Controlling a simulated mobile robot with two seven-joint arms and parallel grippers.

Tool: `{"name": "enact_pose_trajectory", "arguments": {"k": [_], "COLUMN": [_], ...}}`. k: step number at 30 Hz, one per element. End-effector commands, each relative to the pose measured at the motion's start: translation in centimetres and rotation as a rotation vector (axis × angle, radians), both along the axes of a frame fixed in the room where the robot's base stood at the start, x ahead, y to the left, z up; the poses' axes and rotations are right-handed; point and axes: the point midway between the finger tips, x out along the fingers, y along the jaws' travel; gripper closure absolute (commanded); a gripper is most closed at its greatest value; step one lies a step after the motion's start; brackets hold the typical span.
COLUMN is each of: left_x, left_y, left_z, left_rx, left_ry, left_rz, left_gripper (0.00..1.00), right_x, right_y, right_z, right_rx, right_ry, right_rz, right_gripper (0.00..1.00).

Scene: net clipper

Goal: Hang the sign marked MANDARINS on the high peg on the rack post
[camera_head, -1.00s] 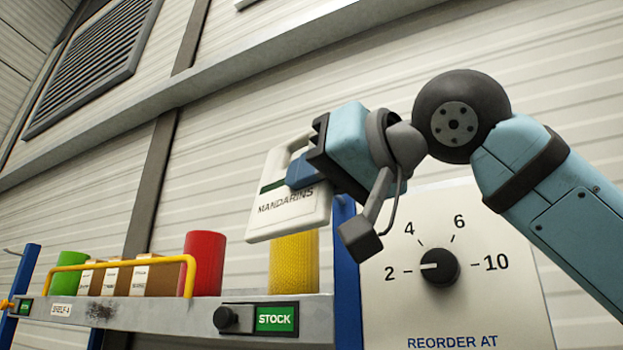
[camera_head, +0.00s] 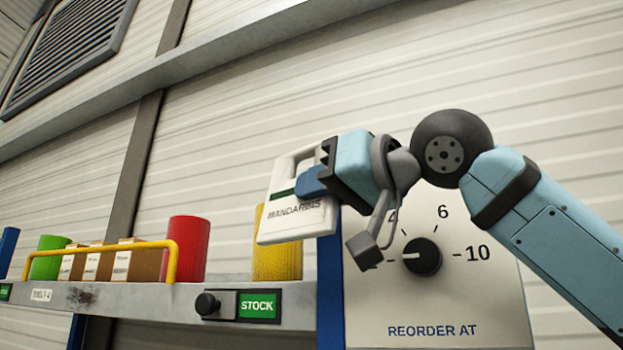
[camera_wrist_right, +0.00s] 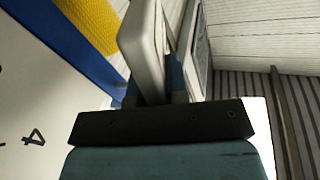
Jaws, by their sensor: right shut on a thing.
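The white sign marked MANDARINS (camera_head: 290,226) has a green stripe and a handle opening at its top. My right gripper (camera_head: 308,184) is shut on it and holds it in the air, slightly tilted, in front of the yellow roll and the blue rack post (camera_head: 330,285). In the right wrist view the sign (camera_wrist_right: 145,50) stands edge-on between the fingers, with the blue post (camera_wrist_right: 70,40) to its left. My left gripper is not in view.
A shelf (camera_head: 130,300) carries a green roll (camera_head: 47,258), small boxes, a red roll (camera_head: 187,248) and a yellow roll (camera_head: 277,250). A yellow rail (camera_head: 110,244) and a STOCK label (camera_head: 258,306) are at its front. A REORDER AT dial panel (camera_head: 440,300) stands right of the post.

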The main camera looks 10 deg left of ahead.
Motion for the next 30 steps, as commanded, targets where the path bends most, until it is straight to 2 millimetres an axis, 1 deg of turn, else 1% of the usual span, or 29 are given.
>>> {"name": "enact_pose_trajectory", "arguments": {"k": [15,23,30], "left_x": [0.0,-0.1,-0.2], "left_y": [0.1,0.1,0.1], "left_z": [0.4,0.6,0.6], "left_rx": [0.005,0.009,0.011], "left_ry": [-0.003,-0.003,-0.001], "left_rz": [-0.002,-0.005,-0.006], "left_gripper": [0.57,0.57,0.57], "right_x": [3.2,4.1,4.2], "right_y": [-0.6,-0.8,-0.8], "right_z": [-0.2,-1.1,-1.6], "right_rx": [0.0,0.0,0.0], "right_ry": [0.001,0.001,-0.001], "right_rz": [-0.002,0.0,0.0], "right_gripper": [1.0,1.0,1.0]}}
